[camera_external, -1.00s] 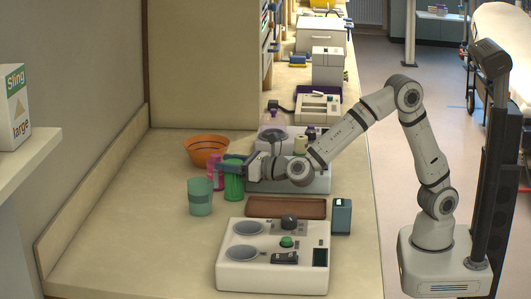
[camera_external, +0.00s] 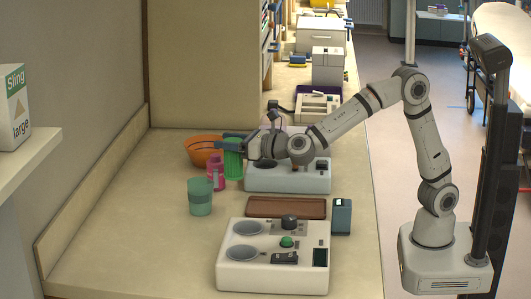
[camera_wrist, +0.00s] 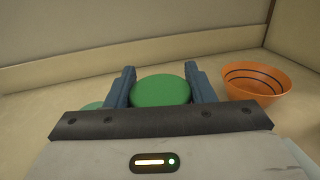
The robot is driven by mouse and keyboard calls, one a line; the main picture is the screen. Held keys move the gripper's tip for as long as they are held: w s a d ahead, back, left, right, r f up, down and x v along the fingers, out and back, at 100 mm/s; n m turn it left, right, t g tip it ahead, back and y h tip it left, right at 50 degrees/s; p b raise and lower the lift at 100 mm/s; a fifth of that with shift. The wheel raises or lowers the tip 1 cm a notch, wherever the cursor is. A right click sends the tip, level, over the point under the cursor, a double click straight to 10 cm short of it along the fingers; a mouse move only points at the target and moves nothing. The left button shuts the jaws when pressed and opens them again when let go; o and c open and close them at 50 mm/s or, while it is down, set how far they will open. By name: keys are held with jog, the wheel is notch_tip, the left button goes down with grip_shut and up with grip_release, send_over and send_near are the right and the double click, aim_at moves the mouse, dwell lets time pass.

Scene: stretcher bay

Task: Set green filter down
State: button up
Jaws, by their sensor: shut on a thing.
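The green filter (camera_external: 233,162) is a ribbed green cylinder, held upright. My gripper (camera_external: 230,145) is shut on it near its top. In the wrist view the filter's round green top (camera_wrist: 160,90) sits between the two blue-grey fingers of my gripper (camera_wrist: 162,88). The pictures do not clearly show whether its base is clear of the counter. A pink container (camera_external: 216,175) stands just in front and to the left of it, and a teal cup (camera_external: 200,197) stands nearer the camera.
An orange bowl (camera_external: 201,155) is close behind and left of the filter. A white device (camera_external: 290,178) is to the right. A brown tray (camera_external: 286,208), a blue box (camera_external: 342,216) and another white device (camera_external: 272,258) lie nearer. The counter's left front is clear.

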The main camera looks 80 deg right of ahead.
notch_tip(320, 180, up, 11)
jog(key=p, duration=0.2)
jog(key=w+a+f+n+y+p, duration=0.2)
jog(key=w+a+y, duration=0.15)
jog(key=a, duration=0.65)
jog(key=w+a+f+n+y, duration=0.2)
jog(key=a+f+y, duration=0.15)
jog(key=a, duration=0.85)
notch_tip(320, 180, down, 12)
jog(key=a, duration=0.2)
jog(key=shift+w+a+r+n+b, duration=0.2)
jog(key=shift+w+a+n+b, duration=0.1)
jog(key=shift+b, duration=0.1)
jog(key=shift+f, duration=0.1)
jog(key=shift+f, duration=0.15)
jog(key=o, duration=1.5)
jog(key=shift+r, duration=0.2)
